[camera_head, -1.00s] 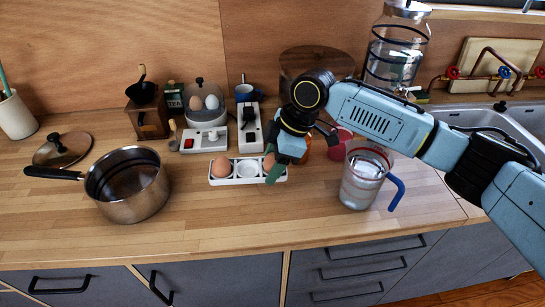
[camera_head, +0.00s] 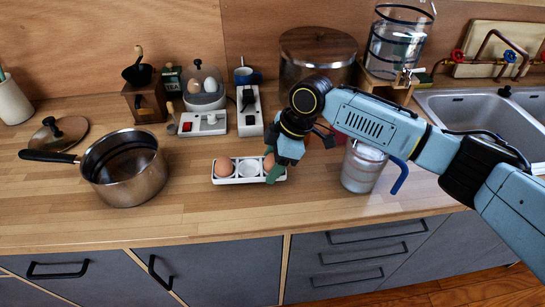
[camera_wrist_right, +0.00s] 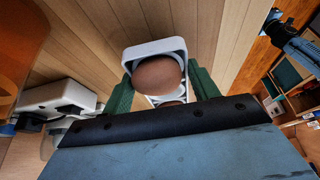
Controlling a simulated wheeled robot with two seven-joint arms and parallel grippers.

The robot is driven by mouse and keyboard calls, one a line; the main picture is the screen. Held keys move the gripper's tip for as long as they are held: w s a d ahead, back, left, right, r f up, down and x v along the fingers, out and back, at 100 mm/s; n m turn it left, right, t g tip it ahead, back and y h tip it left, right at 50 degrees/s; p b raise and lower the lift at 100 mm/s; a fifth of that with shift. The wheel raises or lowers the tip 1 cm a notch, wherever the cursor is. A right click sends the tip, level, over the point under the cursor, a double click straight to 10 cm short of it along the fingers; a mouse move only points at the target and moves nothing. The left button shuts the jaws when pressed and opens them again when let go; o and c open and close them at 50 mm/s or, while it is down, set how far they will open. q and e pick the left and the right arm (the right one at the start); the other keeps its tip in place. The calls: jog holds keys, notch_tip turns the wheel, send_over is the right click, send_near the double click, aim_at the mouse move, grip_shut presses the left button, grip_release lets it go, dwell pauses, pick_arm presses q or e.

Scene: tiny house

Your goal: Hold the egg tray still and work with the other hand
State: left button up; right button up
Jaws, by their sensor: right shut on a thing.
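The white egg tray (camera_head: 246,181) lies on the wooden counter. A brown egg (camera_head: 224,167) sits in its left cup, and the middle cup looks empty. Another brown egg (camera_head: 269,161) sits in the right cup, partly hidden by my right gripper (camera_head: 273,174). In the right wrist view, the green fingers of this gripper (camera_wrist_right: 162,92) stand on either side of the tray's end (camera_wrist_right: 154,47), with the egg (camera_wrist_right: 158,76) between them. The right gripper is shut on the tray. My left gripper is not in view.
A saucepan (camera_head: 130,180) stands left of the tray. Behind are an egg cooker (camera_head: 204,92) with eggs under its lid, a white switch box (camera_head: 203,124) and a power strip (camera_head: 249,121). A jug (camera_head: 361,170) stands to the right. The counter in front is clear.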

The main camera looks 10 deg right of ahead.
jog(key=shift+f, duration=0.55)
jog(key=shift+f+b, duration=0.3)
jog(key=shift+f, duration=0.3)
dwell(0.5)
jog(key=o, duration=1.1)
jog(key=shift+c, duration=0.2)
jog(key=c, duration=1.1)
jog(key=shift+o, duration=0.2)
